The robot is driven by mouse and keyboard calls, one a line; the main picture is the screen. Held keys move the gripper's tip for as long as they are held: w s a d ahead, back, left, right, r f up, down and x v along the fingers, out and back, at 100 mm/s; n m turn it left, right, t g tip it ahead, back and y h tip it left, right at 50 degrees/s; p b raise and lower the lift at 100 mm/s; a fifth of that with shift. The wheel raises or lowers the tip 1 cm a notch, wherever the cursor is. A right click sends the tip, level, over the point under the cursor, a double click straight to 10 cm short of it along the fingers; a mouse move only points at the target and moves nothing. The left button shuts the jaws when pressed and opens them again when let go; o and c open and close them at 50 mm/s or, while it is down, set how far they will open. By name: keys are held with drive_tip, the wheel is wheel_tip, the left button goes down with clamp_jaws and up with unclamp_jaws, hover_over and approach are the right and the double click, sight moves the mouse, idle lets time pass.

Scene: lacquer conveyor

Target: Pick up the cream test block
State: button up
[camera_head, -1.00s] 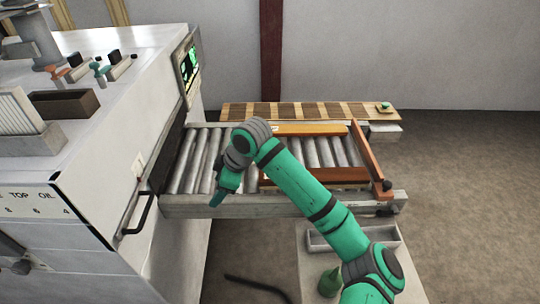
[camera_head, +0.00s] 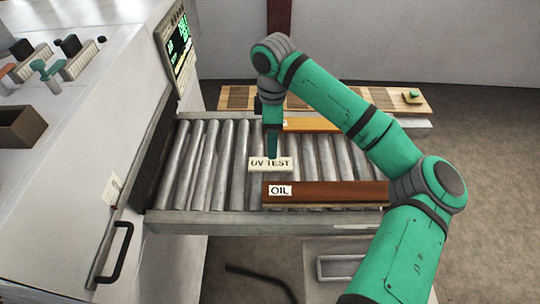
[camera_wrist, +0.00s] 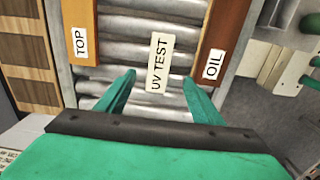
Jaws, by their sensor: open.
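The cream test block (camera_head: 271,164), marked "UV TEST", lies on the metal rollers in the head view. In the wrist view the cream test block (camera_wrist: 160,64) lies lengthwise beyond the fingertips, in line with the gap between them. My gripper (camera_head: 272,153) points down over the block's far edge in the head view. In the wrist view my gripper (camera_wrist: 158,76) has its two green fingers spread and nothing between them. I cannot tell how high the fingertips are above the rollers.
A brown board labelled "OIL" (camera_head: 330,194) lies on the near side of the block. An orange board labelled "TOP" (camera_wrist: 83,30) lies on the other side. The roller conveyor (camera_head: 205,165) is bare left of the block. A white machine (camera_head: 90,180) stands left.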

hover_over(270, 162)
drive_tip(key=d, duration=0.1)
drive_tip(key=f, duration=0.2)
drive_tip(key=s+f, duration=0.1)
drive_tip(key=f, duration=0.1)
drive_tip(key=shift+f, duration=0.2)
drive_tip(key=f, duration=0.3)
drive_tip(key=a+f, duration=0.1)
drive_tip(key=shift+w+f, duration=0.2)
drive_tip(key=shift+w, duration=0.05)
drive_tip(key=shift+f, duration=0.6)
drive_tip(key=shift+c, duration=0.6)
drive_tip(key=c, duration=1)
drive_tip(key=shift+w, duration=0.15)
drive_tip(key=shift+c, duration=0.5)
drive_tip(key=shift+w, duration=0.1)
